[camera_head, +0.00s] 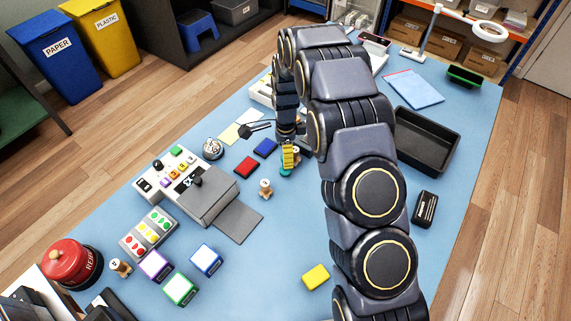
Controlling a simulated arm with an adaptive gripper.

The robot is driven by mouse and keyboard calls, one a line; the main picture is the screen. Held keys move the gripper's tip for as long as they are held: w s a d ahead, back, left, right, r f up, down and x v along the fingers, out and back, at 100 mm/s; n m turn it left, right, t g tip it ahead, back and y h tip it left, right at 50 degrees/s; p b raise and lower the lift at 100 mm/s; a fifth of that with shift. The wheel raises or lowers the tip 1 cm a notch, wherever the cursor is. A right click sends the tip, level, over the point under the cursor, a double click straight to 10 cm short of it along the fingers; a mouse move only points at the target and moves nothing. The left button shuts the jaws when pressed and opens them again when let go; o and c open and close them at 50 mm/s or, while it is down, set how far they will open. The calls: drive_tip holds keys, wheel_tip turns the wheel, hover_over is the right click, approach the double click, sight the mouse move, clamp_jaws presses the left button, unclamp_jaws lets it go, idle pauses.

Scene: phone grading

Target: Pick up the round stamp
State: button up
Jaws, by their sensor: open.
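A small stamp with a tan wooden handle (265,188) stands upright on the blue table mat, left of my gripper. Another similar stamp (120,267) stands at the lower left, beside a big red dome. My gripper (288,160) points down near the mat, right of the red and blue pads. Its yellow and teal tip is small and partly covers a tan-and-dark thing (297,155) that may be another stamp. It is open, and I cannot tell whether that thing is between the fingers. Which stamp is the round one is too small to tell.
The red pad (246,167) and blue pad (265,148) lie left of my gripper. A silver bell (213,148) and grey device (210,196) are farther left. A black tray (448,158) is at right. A yellow block (316,277) is in front; mat around it is clear.

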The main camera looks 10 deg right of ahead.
wheel_tip(320, 180, down, 5)
drive_tip(key=shift+s+r, duration=0.1)
clamp_jaws()
drive_tip(key=shift+r, duration=0.1)
idle(0.3)
